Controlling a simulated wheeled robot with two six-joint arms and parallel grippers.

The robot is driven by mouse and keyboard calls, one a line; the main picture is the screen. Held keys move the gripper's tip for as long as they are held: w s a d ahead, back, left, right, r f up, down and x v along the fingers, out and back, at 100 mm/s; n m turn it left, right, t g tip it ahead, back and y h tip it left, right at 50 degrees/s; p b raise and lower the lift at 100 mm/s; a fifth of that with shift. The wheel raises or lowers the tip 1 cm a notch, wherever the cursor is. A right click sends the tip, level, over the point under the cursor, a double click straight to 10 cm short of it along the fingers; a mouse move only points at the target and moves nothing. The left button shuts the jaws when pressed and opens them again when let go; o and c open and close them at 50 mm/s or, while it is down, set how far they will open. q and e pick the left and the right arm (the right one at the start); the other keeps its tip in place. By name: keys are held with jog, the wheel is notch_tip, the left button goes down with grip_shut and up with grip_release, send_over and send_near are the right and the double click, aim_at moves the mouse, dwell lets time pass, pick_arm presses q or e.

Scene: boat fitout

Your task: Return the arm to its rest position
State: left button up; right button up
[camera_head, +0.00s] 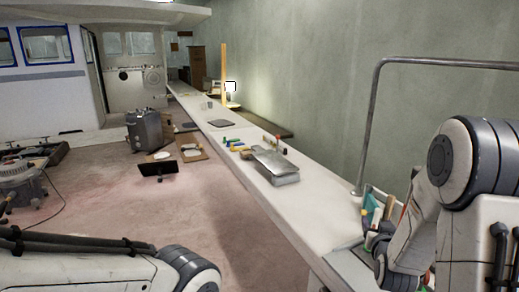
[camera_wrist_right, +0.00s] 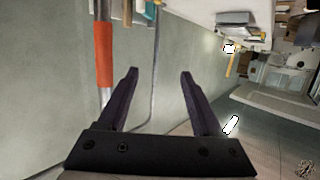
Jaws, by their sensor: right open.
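My right arm (camera_head: 462,165) is folded at the right edge of the head view, over the near end of the long white bench. Its fingers cannot be made out there. In the right wrist view my right gripper (camera_wrist_right: 158,72) is open, with two dark fingers apart and nothing between them. Behind the fingers is the plain grey-green wall. My left arm (camera_head: 110,262) lies across the bottom left of the head view; its gripper is outside the picture.
The long white bench (camera_head: 305,210) carries a grey metal box (camera_head: 275,165) and small coloured items. A bent metal rail (camera_head: 372,110) rises beside my right arm. An orange-and-grey pole (camera_wrist_right: 104,55) stands left of the right fingers. The reddish floor (camera_head: 120,205) is open in the middle.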

jog(key=s+a+r+n+g+y+p, duration=0.1)
jog(key=a+n+g+y+p, duration=0.2)
jog(key=a, duration=1)
jog(key=s+a+n+g+y+p, duration=0.1)
jog(key=s+a+n+g+y, duration=0.25)
jog(key=s+a, duration=0.8)
jog(key=s+a+r+n+g+p, duration=0.1)
jog(key=s+g, duration=0.1)
jog(key=s, duration=0.4)
jog(key=s+a+r+n+g, duration=0.2)
jog(key=s+g, duration=0.1)
jog(key=s, duration=0.4)
jog(key=s+a+r+n+g+p, duration=0.1)
jog(key=s+a+n+g, duration=0.1)
jog(key=s, duration=0.5)
jog(key=shift+a+r+g+p, duration=0.25)
jog(key=shift+r+g+p, duration=0.05)
jog(key=shift+r+g, duration=0.05)
